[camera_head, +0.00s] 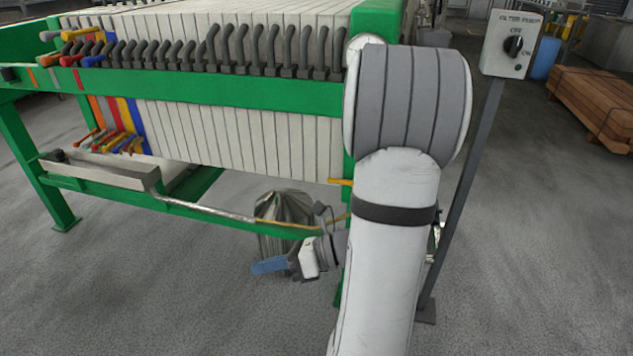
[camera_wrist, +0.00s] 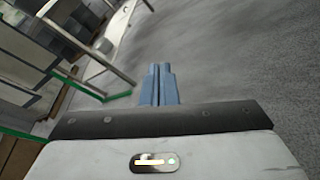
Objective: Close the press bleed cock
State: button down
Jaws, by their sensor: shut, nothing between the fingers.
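The filter press (camera_head: 230,130) has a green frame, pale plates and a row of dark bent cocks along its side rail. A small yellow handle (camera_head: 340,182) sticks out low at its right end, partly hidden by my arm. I cannot tell for sure which fitting is the bleed cock. My gripper (camera_head: 262,267) is below the press's right part, apart from it, with blue fingers pointing left. In the wrist view my gripper (camera_wrist: 158,70) has its two blue fingers together, empty, over grey floor.
A ribbed metal vessel (camera_head: 284,208) stands behind my gripper under the press. A drain trough (camera_head: 100,170) and pipe (camera_head: 210,210) run along the lower rail. A switch box (camera_head: 512,43) stands on a post at right. Open floor lies in front.

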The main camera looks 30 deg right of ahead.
jog(key=s+d+f+m+t+h, duration=0.1)
jog(key=d+f+m+t+h, duration=0.1)
jog(key=d+m+t+h, duration=0.7)
jog(key=d+f+m+t+h, duration=0.25)
jog(key=d+m+h, duration=0.25)
jog(key=d+m, duration=0.9)
jog(key=w+d+r+b, duration=0.1)
jog(key=w+d+b, duration=0.1)
jog(key=w, duration=0.4)
jog(key=w+d+r+b, duration=0.2)
jog(key=w+b, duration=0.2)
jog(key=w, duration=0.2)
jog(key=shift+w+d+n, duration=0.15)
jog(key=shift+d+n, duration=0.1)
jog(key=shift+n, duration=0.05)
jog(key=shift+r+t, duration=0.15)
jog(key=shift+t, duration=0.1)
